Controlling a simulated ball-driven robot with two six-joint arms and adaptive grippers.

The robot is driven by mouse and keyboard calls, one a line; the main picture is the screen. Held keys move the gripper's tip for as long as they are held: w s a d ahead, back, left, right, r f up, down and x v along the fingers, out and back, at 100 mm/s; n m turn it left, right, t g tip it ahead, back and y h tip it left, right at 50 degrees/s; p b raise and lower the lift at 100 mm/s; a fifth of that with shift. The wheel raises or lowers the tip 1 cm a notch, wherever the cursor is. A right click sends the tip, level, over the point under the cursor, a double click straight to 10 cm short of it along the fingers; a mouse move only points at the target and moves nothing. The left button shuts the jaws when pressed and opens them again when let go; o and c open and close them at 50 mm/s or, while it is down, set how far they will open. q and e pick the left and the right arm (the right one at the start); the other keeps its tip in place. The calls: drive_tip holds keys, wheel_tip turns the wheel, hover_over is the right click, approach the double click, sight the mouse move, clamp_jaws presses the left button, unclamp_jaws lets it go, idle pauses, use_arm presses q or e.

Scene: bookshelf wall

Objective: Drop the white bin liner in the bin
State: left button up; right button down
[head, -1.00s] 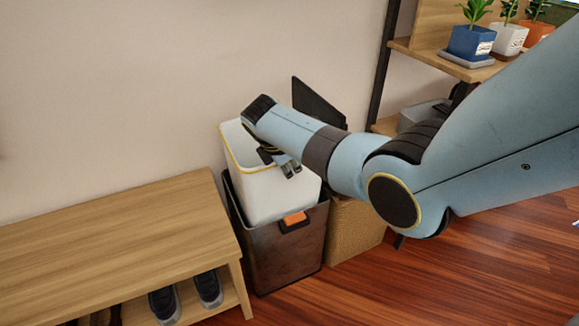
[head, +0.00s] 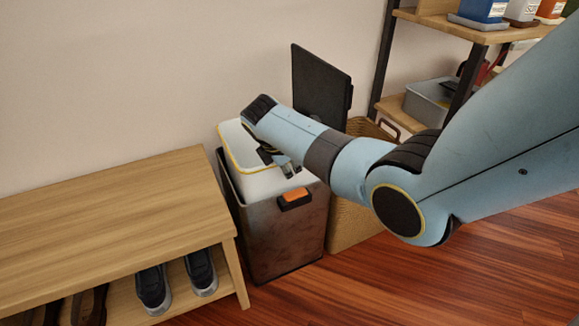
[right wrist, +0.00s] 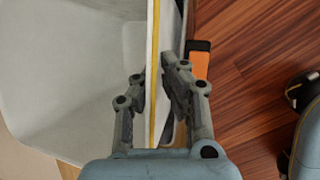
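The white bin liner (head: 265,183), a tall tub with a yellow rim, sits partly inside the dark bin (head: 285,240), its top standing above the bin's edge. The bin has an orange-and-black latch (head: 295,198) in front and its black lid (head: 321,85) stands open behind. My right gripper (head: 283,168) is at the liner's rim. In the right wrist view its fingers (right wrist: 155,85) straddle the liner's wall (right wrist: 153,50), closed on it from both sides. The liner's inside looks empty there. Its bottom is hidden in the bin. My left gripper is out of view.
A wooden bench (head: 110,215) with shoes (head: 153,288) below stands close on the bin's left. A wicker basket (head: 352,215) is close on its right. A shelf (head: 450,42) with pots and a grey box (head: 428,103) is farther right. The wall is behind; floor in front is clear.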

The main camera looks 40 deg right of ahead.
drive_tip(key=c, duration=1.4)
unclamp_jaws()
drive_tip(key=v, duration=1.2)
drive_tip(key=s+a+f+m+y+p, duration=0.1)
drive_tip(key=s+f+m+p, duration=0.2)
drive_tip(key=s+f, duration=0.6)
drive_tip(key=s+a+f+m+g+y+p, duration=0.1)
drive_tip(key=s+f+m+p, duration=0.2)
drive_tip(key=s, duration=2.3)
drive_tip(key=s+a+f+m+y+p, duration=0.1)
drive_tip(key=s+f+m+p, duration=0.3)
drive_tip(key=s+f+m, duration=0.5)
drive_tip(key=s+f+y, duration=0.1)
drive_tip(key=s+f, duration=0.7)
drive_tip(key=s, duration=0.1)
drive_tip(key=shift+s+m+g, duration=0.2)
drive_tip(key=shift+m+g, duration=0.1)
